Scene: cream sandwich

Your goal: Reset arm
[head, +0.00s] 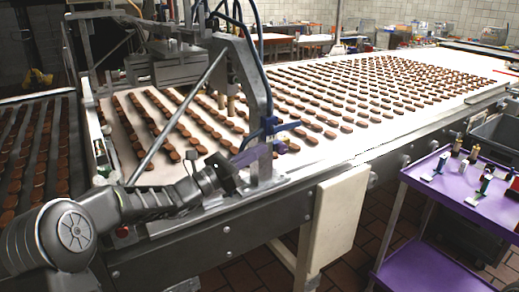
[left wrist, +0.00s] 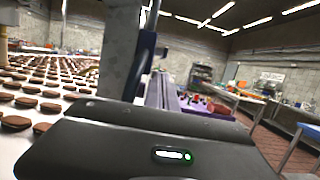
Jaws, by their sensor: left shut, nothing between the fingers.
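My left arm comes in from the lower left of the head view. My left gripper (head: 264,152) is over the near edge of the conveyor, close beside the grey metal post (head: 256,90) of the machine frame. Its fingers are shut with nothing between them, and the post region partly crowds the view of them. In the left wrist view the dark gripper body fills the bottom, and the shut fingers (left wrist: 160,90) point away from the camera, beside the post (left wrist: 119,48). Whether they touch the post I cannot tell. My right gripper is not in view.
Rows of brown biscuits (head: 345,90) lie on the white conveyor belt (head: 300,168). A purple cart (head: 440,207) with small tools stands at the right. A dark side conveyor (head: 62,95) lies at the left. A blue hose (head: 262,60) hangs along the post. Tiled floor is free in front.

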